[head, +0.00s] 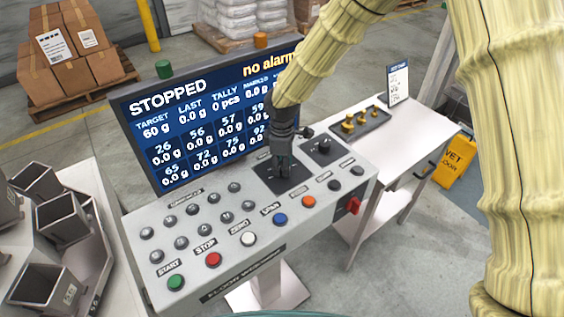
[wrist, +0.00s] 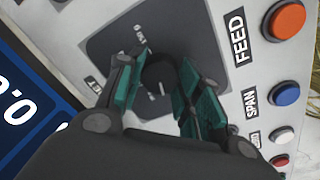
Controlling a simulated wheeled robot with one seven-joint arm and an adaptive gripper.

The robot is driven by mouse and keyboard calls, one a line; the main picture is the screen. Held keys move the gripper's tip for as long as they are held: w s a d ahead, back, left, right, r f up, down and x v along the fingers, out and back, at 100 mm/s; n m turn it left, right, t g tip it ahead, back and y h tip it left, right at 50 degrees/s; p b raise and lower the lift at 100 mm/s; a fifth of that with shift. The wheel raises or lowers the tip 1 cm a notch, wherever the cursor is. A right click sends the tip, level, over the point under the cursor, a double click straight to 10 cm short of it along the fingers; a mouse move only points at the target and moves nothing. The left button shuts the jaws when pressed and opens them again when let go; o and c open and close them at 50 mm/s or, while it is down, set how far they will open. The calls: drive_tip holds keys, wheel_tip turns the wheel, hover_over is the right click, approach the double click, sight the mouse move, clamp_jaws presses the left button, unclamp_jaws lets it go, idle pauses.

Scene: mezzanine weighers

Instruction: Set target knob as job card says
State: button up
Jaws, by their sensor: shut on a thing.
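My gripper (head: 283,170) points down at the left dial plate (head: 270,184) of the grey control panel. In the wrist view its teal pads (wrist: 157,92) are shut on a black round knob (wrist: 158,72) with a pale pointer line. The dial's marks and label are mostly hidden or too small to read, so I cannot tell the pointer's setting. A second black knob (head: 323,147) stands on the right dial plate, apart from my gripper. The screen (head: 205,118) reads STOPPED, no alarm, target 60 g. The job card (head: 398,82) stands upright at the back; its text is unreadable.
Several push buttons line the panel, including green start (head: 176,282), red stop (head: 213,259) and orange feed (head: 309,201). A red switch (head: 353,206) is on the right side. A dark tray (head: 374,127) with brass pieces lies on the side table (head: 425,122). Metal hoppers (head: 62,220) stand left.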

drive_tip(key=shift+w+r+n, duration=0.15)
drive_tip(key=shift+n, duration=0.95)
drive_tip(key=o, duration=1.1)
drive_tip(key=shift+d, duration=0.2)
drive_tip(key=shift+c, duration=0.2)
drive_tip(key=shift+a, duration=0.2)
wheel_tip(320, 180, up, 12)
drive_tip(key=shift+s, duration=0.4)
drive_tip(key=shift+d, duration=0.15)
